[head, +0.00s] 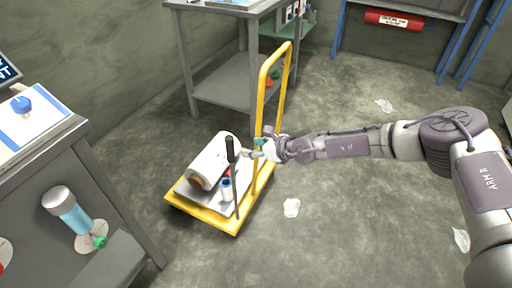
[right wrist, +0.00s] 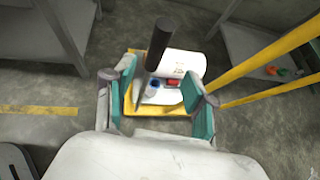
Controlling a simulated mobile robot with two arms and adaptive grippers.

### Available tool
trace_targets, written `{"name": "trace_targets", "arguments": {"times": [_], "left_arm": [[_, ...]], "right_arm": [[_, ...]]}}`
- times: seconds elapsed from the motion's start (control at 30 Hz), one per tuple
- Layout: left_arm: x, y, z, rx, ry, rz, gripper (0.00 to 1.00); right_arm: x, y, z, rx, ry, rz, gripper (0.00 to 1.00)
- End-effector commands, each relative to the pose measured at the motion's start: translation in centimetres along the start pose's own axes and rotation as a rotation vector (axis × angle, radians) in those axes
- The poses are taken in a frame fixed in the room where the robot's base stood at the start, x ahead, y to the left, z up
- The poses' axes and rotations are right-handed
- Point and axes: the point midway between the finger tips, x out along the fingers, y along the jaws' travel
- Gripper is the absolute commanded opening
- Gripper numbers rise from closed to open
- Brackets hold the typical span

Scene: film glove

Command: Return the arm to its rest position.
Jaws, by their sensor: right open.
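My right arm (head: 345,145) reaches in from the right of the head view. Its right gripper (head: 262,148) is above the yellow cart (head: 229,226), close to the cart's handle. In the right wrist view the teal fingers of the gripper (right wrist: 164,97) are spread apart, with nothing clamped between them. Past the fingers a dark-handled tool (right wrist: 157,45) stands upright; it also shows in the head view (head: 231,150). I cannot tell whether a finger touches it. My left gripper is out of view.
A white roll (head: 213,158), a small blue-topped container (head: 226,190) and a red item (right wrist: 173,83) are on the cart. A grey bench (head: 110,190) stands at left, a metal table (head: 225,80) behind. Crumpled clear scraps (head: 291,207) lie on otherwise open floor.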

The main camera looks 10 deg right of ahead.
Motion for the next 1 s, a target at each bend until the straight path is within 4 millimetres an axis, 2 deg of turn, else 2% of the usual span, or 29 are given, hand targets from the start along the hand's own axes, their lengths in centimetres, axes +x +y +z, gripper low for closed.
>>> {"name": "trace_targets", "arguments": {"times": [0.2, 0.7, 0.77, 0.87, 1.0], "left_arm": [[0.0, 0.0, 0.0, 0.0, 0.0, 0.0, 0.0], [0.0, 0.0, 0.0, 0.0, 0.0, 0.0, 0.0], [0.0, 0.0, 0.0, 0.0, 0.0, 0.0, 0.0], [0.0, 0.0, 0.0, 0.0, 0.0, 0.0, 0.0], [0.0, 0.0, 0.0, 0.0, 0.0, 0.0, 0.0]], "right_arm": [[-0.8, -0.1, -0.1, 0.002, 0.002, -0.003, 0.56], [-0.5, 0.3, -0.1, 0.018, -0.004, 0.003, 0.56], [0.1, 1.4, -0.3, 0.062, -0.019, 0.016, 0.56], [1.8, 4.5, -0.4, 0.225, -0.068, 0.05, 0.56], [4.5, 9.6, -0.8, 0.625, -0.163, 0.092, 0.56]]}}
